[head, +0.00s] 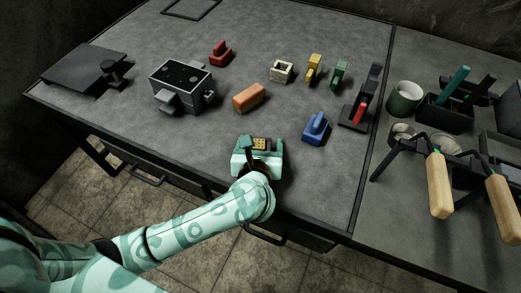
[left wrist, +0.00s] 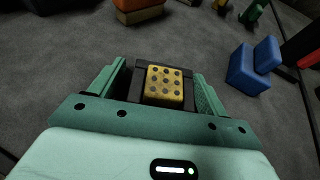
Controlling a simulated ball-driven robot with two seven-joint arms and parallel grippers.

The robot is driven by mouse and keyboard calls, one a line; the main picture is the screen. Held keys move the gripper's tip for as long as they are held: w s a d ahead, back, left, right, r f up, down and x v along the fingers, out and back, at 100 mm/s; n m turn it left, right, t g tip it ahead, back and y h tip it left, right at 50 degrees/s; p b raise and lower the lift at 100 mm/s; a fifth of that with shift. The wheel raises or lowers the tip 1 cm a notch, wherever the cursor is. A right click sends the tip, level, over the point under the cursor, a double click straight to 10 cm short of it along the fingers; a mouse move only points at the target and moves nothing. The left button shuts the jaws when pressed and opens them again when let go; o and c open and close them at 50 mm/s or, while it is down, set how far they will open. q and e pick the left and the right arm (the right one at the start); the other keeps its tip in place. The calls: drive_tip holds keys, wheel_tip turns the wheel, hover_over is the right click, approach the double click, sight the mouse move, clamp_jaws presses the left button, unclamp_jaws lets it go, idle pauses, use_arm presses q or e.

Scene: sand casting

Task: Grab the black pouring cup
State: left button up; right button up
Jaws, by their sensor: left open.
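A small black cup-like piece (head: 113,71) stands at the right edge of a dark flat slab at the far left of the table; it may be the black pouring cup, but it is too small to be sure. My left gripper (head: 260,143) is open near the table's front edge, far to the right of that piece. In the left wrist view a yellow block with dark dots (left wrist: 164,85), set in a black surround, shows between the open fingers. I cannot tell whether the fingers touch it. My right gripper is not in view.
A dark metal box (head: 181,85) stands right of the slab (head: 75,68). An orange block (head: 249,97), a blue piece (head: 315,128) and a red piece (head: 220,53) lie around. Wooden-handled tools (head: 439,185) and a green cup (head: 404,98) crowd the right. The front left table is clear.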

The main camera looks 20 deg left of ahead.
use_arm(q)
drive_tip(key=shift+r, duration=0.1)
drive_tip(key=c, duration=1.3)
drive_tip(key=shift+o, duration=0.2)
